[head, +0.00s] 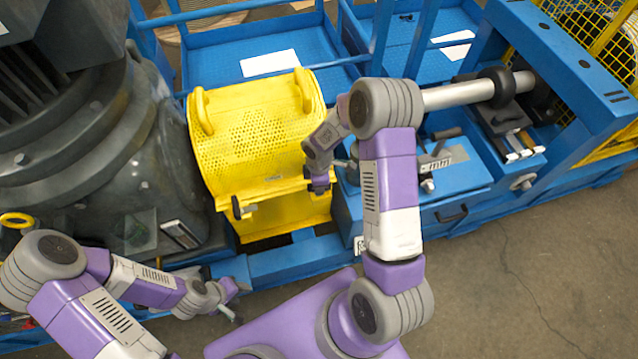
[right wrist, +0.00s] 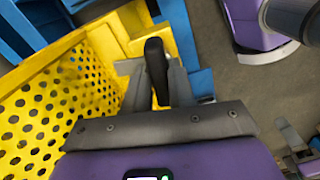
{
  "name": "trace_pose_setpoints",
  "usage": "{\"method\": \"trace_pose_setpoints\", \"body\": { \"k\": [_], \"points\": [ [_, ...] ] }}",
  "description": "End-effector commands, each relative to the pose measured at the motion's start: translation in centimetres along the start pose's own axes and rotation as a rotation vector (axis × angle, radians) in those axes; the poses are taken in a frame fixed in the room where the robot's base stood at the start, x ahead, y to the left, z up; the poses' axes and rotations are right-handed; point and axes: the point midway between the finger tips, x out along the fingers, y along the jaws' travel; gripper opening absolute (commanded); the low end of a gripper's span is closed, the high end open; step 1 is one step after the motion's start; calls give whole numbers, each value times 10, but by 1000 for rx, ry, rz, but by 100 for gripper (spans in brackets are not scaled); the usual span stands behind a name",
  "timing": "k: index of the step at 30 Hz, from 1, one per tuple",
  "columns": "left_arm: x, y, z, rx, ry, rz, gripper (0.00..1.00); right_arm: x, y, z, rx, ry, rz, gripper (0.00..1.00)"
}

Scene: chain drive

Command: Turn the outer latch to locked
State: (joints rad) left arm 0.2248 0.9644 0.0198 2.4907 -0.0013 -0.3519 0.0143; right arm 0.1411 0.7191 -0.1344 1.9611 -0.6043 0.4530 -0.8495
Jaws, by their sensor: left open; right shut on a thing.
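The yellow perforated guard (head: 255,135) sits between the grey motor and the blue frame. A latch with a black handle (head: 237,207) shows at the left of its front lower edge. My right gripper (head: 319,187) is at the right end of that edge. In the right wrist view, its grey fingers (right wrist: 157,88) are shut on another latch's upright black handle (right wrist: 156,62), beside the perforated yellow cover. The fingers and arm hide most of this latch in the head view. My left gripper (head: 236,304) is open and empty, low at the left, away from both latches.
A large grey motor (head: 90,150) stands left of the guard. The blue frame (head: 290,260) runs below and right of it, with a metal shaft (head: 460,93) at the right. The concrete floor (head: 520,270) is clear at lower right.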

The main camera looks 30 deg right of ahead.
Motion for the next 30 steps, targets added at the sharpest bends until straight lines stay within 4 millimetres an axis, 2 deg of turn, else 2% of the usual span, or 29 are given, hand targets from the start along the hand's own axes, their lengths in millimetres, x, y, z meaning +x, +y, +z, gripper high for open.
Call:
{"method": "trace_pose_setpoints", "body": {
  "k": [10, 28, 29, 30],
  "points": [
    [-2, 1, 0, 0, 0, 0, 43, -1, 1, 0, -160, 0, 2, 0],
    [-2, 1, 0, 0, 0, 0, 43, 0, 1, 0, -198, -1, 2, 0],
    [-2, 1, 0, 0, 0, 0, 43, 0, 1, 0, -198, -1, 2, 27],
    [-2, 1, 0, 0, 0, 0, 43, 0, 1, 0, -197, -1, 2, 33]
  ]
}}
